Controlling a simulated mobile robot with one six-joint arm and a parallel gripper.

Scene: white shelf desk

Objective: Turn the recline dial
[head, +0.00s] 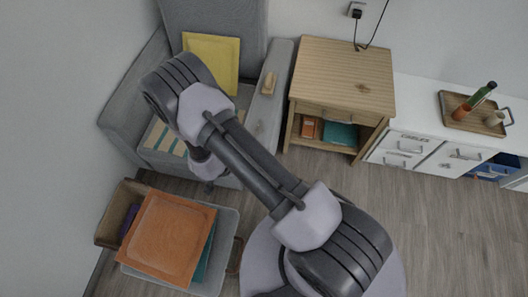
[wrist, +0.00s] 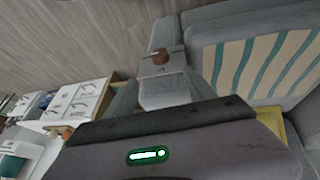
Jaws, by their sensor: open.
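The grey armchair (head: 125,122) stands at the upper left in the head view. A small pale wooden piece (head: 269,83) sits on its right armrest, with a faint dark spot (head: 258,127) nearer the front. In the wrist view a rounded brown knob (wrist: 160,56), which looks like the dial, is on an armrest. I cannot tell for sure which head-view mark it matches. My gripper (head: 208,172) is low over the front of the seat, left of that armrest, apart from the knob and open. My arm partly hides it. My own wrist housing fills the lower wrist view.
A yellow cushion (head: 212,60) and a striped cushion (wrist: 262,65) lie on the chair. A wooden side table (head: 343,75) stands close to the right armrest, with white drawers (head: 410,145) beyond. A bin with an orange cushion (head: 168,235) stands in front. Floor at right is clear.

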